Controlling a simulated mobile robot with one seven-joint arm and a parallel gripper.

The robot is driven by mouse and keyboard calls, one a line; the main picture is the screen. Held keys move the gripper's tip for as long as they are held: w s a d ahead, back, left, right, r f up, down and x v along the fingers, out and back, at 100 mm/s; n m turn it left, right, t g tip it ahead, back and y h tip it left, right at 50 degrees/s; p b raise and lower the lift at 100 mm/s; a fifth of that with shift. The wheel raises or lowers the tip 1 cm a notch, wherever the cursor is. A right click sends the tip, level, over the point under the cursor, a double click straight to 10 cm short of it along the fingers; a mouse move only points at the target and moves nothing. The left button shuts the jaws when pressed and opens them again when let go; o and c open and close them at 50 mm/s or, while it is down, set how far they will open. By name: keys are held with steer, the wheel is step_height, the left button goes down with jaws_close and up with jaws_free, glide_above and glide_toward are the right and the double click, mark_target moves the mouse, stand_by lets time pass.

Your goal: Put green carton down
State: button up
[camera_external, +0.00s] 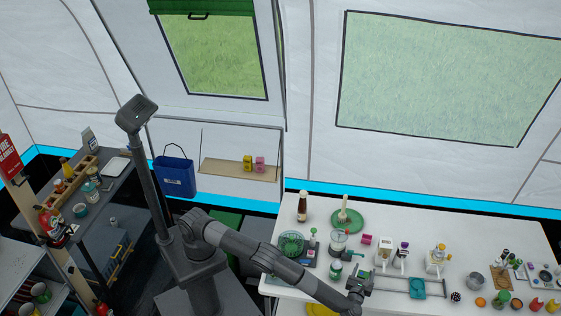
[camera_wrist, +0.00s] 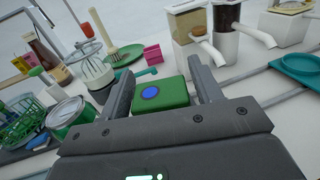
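The green carton (camera_wrist: 176,94), with a round blue cap on the side facing the camera, sits between the two fingers of my gripper (camera_wrist: 165,88) in the wrist view. Both fingers lie close against its sides, and it looks gripped. In the external view my gripper (camera_external: 360,283) is over the front part of the white table (camera_external: 315,277), and a bit of green shows at its fingers. Whether the carton's underside touches the table is hidden.
A blender (camera_wrist: 92,68), a green-labelled can (camera_wrist: 70,117) and a green wire basket (camera_wrist: 18,122) stand left of the carton. A pink cup (camera_wrist: 152,53) and green plate (camera_wrist: 127,56) are behind. Dispensers (camera_wrist: 232,42) and a teal dish (camera_wrist: 298,68) lie right.

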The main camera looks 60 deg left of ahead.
steer(key=shift+o, duration=0.7)
